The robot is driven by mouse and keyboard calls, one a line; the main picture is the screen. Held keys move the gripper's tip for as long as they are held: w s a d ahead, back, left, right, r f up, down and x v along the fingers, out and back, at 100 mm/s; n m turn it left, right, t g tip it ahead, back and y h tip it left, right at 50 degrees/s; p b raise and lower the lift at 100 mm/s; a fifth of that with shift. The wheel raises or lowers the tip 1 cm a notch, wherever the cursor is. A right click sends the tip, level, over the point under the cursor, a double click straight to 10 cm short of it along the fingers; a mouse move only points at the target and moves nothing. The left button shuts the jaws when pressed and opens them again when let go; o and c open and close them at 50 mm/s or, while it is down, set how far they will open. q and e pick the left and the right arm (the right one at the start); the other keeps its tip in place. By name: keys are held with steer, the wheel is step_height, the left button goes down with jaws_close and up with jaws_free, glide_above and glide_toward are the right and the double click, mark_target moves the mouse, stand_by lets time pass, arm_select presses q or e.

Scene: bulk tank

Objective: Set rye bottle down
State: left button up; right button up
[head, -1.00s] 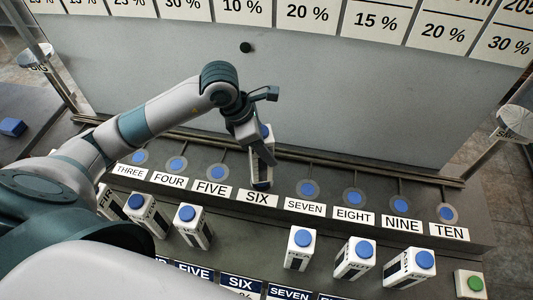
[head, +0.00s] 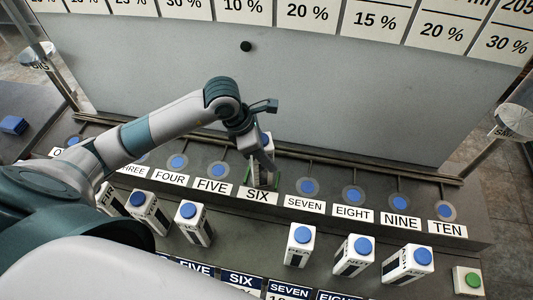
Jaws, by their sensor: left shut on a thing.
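My left gripper (head: 261,158) is shut on a white bottle with a blue cap, which I take to be the rye bottle (head: 266,140). It holds the bottle nearly upright at the spot behind the SIX sign (head: 258,196). The gripper hides much of the bottle and its label cannot be read. Whether its base touches the ledge cannot be told. My right gripper is not in view.
Blue round spots, such as those at SEVEN (head: 308,187) and FIVE (head: 218,170), line the ledge and look empty. Several blue-capped bottles, including one (head: 299,246) below SEVEN, stand nearer. A green-buttoned box (head: 468,281) is at bottom right. A grey wall (head: 330,100) rises behind.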

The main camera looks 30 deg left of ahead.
arm_select(q)
steer(key=shift+s+f, duration=0.25)
steer(key=shift+f, duration=0.4)
jaws_close()
steer(key=o, duration=1.1)
jaws_free()
steer(key=shift+o, duration=0.8)
steer(key=shift+w+f, duration=0.1)
steer(key=shift+w, duration=0.05)
steer(key=shift+w+a, duration=0.1)
steer(key=b+v, duration=0.1)
steer(key=v, duration=1.2)
steer(key=shift+r, duration=0.45)
steer(key=shift+w, duration=0.2)
